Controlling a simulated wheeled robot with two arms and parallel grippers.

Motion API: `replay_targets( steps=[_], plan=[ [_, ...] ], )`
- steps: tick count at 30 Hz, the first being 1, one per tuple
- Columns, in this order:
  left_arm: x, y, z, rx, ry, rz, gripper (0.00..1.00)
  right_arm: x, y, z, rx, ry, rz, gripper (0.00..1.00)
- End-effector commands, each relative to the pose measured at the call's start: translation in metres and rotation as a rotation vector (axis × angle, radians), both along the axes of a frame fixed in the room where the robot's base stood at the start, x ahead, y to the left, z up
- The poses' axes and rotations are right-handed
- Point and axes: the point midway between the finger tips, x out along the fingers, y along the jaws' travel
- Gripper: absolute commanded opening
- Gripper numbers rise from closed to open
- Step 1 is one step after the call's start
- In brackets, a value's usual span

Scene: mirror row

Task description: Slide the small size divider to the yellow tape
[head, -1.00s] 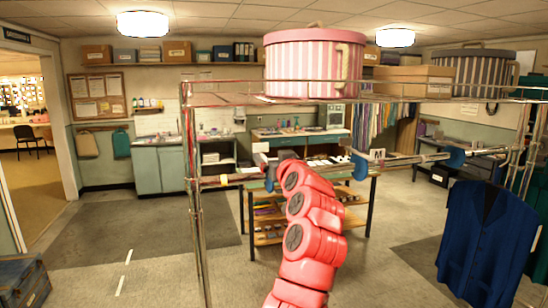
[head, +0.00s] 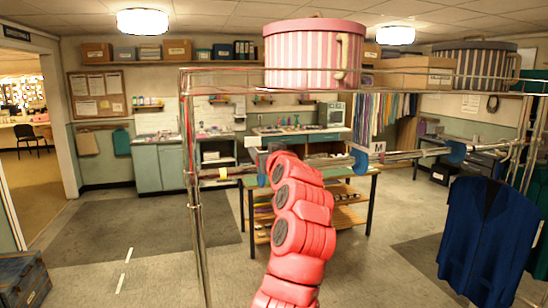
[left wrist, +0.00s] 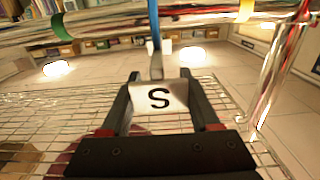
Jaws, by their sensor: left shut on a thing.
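The small size divider is a blue piece (head: 262,180) on the metal rail (head: 410,155), mostly behind my left arm in the head view. Its white tag with a black S (left wrist: 160,99) shows clearly in the left wrist view. My right gripper is out of view.
The divider tagged M (head: 359,161) and another blue divider (head: 456,151) hang farther right. A green band (left wrist: 60,26) circles the rail. The rack's left upright (head: 194,220) stands beyond the tape. Blue jackets (head: 487,235) hang at right; a striped hatbox (head: 312,55) sits on top.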

Motion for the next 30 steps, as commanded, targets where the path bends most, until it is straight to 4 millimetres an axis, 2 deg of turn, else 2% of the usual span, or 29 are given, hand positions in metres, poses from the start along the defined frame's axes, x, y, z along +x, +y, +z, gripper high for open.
replay_targets(
  steps=[1,3,6,10,15,23,24,28,30],
  plan=[
    [-0.005,0.017,-0.009,-0.004,-0.011,0.007,0.0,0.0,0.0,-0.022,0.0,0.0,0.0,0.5],
    [-0.011,0.036,-0.009,-0.003,-0.013,0.006,0.0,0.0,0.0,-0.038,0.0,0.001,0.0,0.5],
    [-0.02,0.062,-0.008,-0.003,-0.011,0.005,0.0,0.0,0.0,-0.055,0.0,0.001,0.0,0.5],
    [-0.029,0.086,-0.003,-0.001,-0.011,0.003,0.0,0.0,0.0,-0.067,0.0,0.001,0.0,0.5],
    [-0.032,0.096,0.0,0.003,-0.006,-0.002,0.0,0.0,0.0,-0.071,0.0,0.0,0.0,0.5],
    [-0.032,0.096,0.001,0.005,-0.005,-0.003,0.0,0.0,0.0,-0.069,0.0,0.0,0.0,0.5],
    [-0.032,0.096,0.001,0.005,-0.005,-0.003,0.68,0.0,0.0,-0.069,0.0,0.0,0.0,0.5],
    [-0.032,0.096,0.001,0.004,-0.005,-0.003,0.91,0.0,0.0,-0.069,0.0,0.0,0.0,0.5],
    [-0.032,0.096,0.001,0.004,-0.005,-0.002,0.93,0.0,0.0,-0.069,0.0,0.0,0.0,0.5]
  ],
)
